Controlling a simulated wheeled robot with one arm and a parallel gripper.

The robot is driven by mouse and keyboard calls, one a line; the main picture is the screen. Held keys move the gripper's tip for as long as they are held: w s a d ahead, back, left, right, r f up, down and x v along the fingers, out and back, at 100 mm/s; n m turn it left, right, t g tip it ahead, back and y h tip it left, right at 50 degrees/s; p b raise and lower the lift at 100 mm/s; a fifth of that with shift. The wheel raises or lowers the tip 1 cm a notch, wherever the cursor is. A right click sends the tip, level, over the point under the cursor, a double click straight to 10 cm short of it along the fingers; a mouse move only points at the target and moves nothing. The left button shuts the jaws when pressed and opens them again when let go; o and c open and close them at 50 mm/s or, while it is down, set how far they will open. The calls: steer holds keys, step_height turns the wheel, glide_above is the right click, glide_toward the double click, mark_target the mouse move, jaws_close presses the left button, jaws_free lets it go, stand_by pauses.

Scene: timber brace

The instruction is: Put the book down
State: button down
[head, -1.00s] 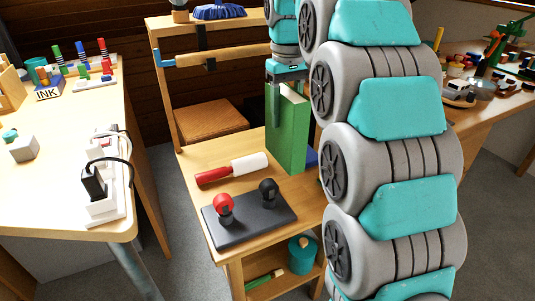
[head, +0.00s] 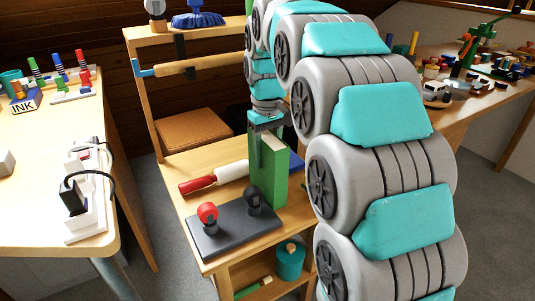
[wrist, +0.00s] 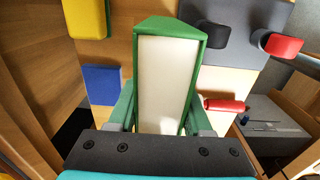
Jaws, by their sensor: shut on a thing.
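The green book (head: 268,175) stands upright in my gripper (head: 264,138), with its pale page edges facing up in the head view. My gripper is shut on its upper part. In the wrist view the book (wrist: 168,85) fills the middle, with a finger of my gripper (wrist: 160,120) on each side. The book is over the small wooden table (head: 180,165), just right of the dark slab (head: 240,232). I cannot tell whether its lower end touches the tabletop.
A red knob (head: 208,213) and a black knob (head: 254,200) rise from the slab, close to the book. A red-handled white roller (head: 215,178) lies behind them. A blue object (head: 297,162) is behind the book. A teal pot (head: 290,260) sits on the shelf below.

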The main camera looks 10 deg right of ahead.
steer(key=shift+f, duration=0.1)
steer(key=shift+c, duration=1.6)
jaws_free()
step_height(320, 180, up, 11)
steer(key=shift+p, duration=0.55)
steer(key=shift+r+p, duration=0.65)
steer(key=shift+p, duration=0.05)
